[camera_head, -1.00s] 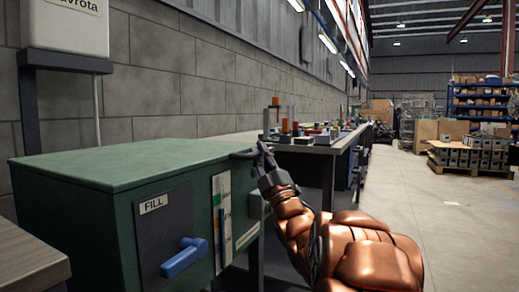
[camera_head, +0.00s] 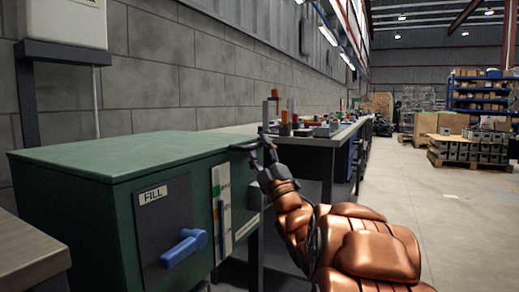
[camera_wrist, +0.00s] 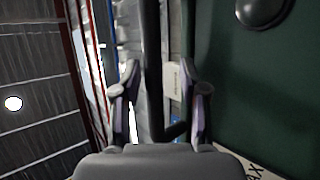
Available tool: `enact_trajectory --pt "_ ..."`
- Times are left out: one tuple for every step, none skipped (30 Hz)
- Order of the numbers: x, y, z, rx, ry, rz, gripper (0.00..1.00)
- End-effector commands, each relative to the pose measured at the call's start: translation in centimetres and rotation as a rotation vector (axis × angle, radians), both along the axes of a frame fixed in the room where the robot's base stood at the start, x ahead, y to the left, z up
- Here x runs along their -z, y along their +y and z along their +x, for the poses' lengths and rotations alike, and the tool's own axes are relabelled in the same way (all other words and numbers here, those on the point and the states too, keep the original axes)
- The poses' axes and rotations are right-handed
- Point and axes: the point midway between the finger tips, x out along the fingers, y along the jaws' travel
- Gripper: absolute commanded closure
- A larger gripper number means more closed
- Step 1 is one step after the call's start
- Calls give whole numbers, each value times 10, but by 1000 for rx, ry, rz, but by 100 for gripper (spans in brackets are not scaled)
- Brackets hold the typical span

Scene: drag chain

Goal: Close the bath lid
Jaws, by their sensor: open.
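The bath is a green box (camera_head: 118,235) at the left in the head view, with a FILL panel and a blue lever (camera_head: 184,247) on its side. Its green lid (camera_head: 125,153) looks flat on top of the box; I see no clear gap along the edge. A dark handle (camera_head: 243,146) sticks out at the lid's right end. My gripper (camera_head: 262,152) is at this handle. In the wrist view, my open gripper (camera_wrist: 160,105) has a dark bar (camera_wrist: 151,60), seemingly the handle, between its fingers, with space on both sides. Contact cannot be told.
A workbench (camera_head: 235,130) with small parts stands behind the bath along the block wall. A wooden surface (camera_head: 30,255) is at the lower left. Open floor (camera_head: 440,220) lies to the right, with a loaded pallet (camera_head: 470,150) and blue shelves farther back.

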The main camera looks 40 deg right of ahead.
Motion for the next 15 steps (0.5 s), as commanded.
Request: enact_trajectory --pt "1 0 -2 1 0 1 57" --pt "3 0 -3 1 0 1 57" --pt "5 0 -5 1 0 0 57" --pt "7 0 -8 1 0 0 57" --pt "9 1 -10 2 1 1 57" --pt "13 1 -13 2 2 0 57" --pt "16 2 -16 3 3 0 57" --pt "19 2 -19 3 3 1 57" --pt "23 3 -23 2 4 1 57" --pt "26 4 -25 1 4 2 57" --pt "29 5 -28 2 4 2 57" --pt "32 5 -32 3 4 2 57" --pt "34 6 -35 3 3 2 57" --pt "37 6 -37 2 3 1 57" --pt "40 7 -41 2 1 -1 57"
